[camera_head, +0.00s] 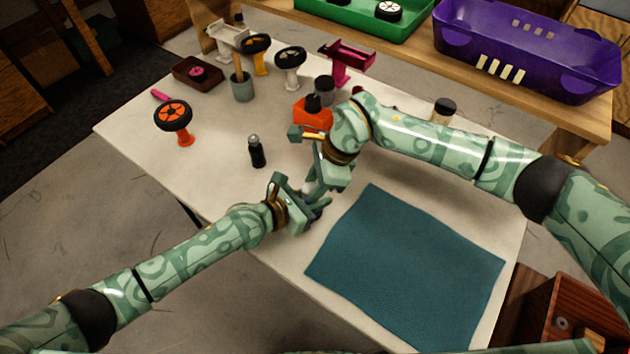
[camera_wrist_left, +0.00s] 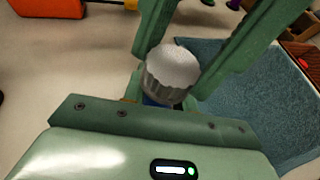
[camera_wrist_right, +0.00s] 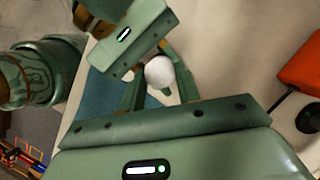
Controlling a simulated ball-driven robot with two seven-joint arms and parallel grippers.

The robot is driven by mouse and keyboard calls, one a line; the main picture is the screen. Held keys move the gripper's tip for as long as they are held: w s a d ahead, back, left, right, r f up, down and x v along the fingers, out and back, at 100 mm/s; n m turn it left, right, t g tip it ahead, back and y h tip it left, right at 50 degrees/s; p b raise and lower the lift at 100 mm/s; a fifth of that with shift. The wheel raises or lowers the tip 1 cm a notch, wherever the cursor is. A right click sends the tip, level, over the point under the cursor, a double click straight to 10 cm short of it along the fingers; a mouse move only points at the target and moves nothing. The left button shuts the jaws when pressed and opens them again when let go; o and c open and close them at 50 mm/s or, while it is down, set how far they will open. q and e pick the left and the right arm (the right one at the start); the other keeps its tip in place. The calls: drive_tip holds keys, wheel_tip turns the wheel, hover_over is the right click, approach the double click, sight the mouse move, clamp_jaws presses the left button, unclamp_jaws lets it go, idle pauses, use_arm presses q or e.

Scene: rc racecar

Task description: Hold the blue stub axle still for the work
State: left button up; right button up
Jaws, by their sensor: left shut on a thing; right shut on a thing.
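A sliver of the blue stub axle (camera_wrist_left: 152,102) shows in the left wrist view, low between the fingers of my left gripper (camera_head: 308,203), which is shut on it. A grey ribbed cap with a white rounded top (camera_wrist_left: 172,72) sits directly above the blue part. The white top also shows between the fingers of my right gripper (camera_wrist_right: 160,78), which is shut on this cap. In the head view, both grippers meet over the white table, just left of the teal mat (camera_head: 405,265). Most of the axle is hidden by the fingers.
Wheels on stands, a cup (camera_head: 242,88) and a magenta stand (camera_head: 348,60) fill the back. The mat is clear.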

drive_tip(key=shift+m, duration=0.3)
drive_tip(key=o, duration=0.7)
drive_tip(key=v, duration=1.2)
drive_tip(key=shift+s+d, duration=0.1)
